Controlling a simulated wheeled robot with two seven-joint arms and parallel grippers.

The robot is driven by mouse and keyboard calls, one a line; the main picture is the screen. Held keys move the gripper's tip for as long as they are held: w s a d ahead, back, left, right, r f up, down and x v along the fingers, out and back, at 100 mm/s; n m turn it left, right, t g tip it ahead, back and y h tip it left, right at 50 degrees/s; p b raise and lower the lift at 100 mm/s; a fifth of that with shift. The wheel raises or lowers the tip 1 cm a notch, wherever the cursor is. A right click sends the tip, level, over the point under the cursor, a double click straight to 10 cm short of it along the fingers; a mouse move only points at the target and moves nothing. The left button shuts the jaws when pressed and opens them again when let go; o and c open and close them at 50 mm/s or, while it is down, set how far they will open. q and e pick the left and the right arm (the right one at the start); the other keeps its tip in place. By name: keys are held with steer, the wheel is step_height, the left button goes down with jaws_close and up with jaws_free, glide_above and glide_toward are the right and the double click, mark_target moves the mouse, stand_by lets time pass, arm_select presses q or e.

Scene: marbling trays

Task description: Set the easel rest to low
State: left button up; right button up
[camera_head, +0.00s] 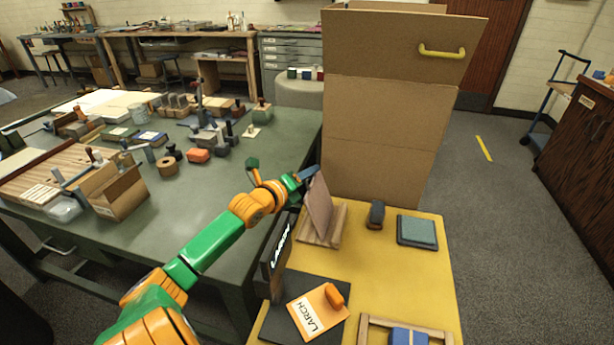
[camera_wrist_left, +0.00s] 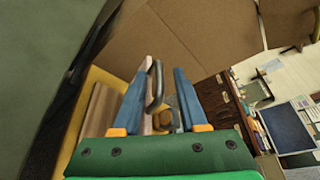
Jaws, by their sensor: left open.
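The easel (camera_head: 320,210) stands at the back left of the yellow table, its pinkish-brown panel leaning on a light wooden base. My left gripper (camera_head: 309,172) is at the panel's upper back edge. In the left wrist view the gripper (camera_wrist_left: 160,98) is open, with its two blue fingers apart. A dark grey metal loop (camera_wrist_left: 158,82), apparently the easel's rest, shows between the fingers. The panel's edge (camera_wrist_left: 147,103) is beside the loop. I cannot tell whether either finger touches the loop, nor which setting the rest is in. My right gripper is not in view.
A tall cardboard-brown cabinet (camera_head: 375,150) stands close behind the easel. A dark block (camera_head: 376,214) and a teal pad (camera_head: 417,231) lie right of it. A "LARCH" card (camera_head: 318,311) lies in front. The green table (camera_head: 230,215) is on the left.

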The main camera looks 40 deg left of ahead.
arm_select(q)
jaws_close()
stand_by(1.4)
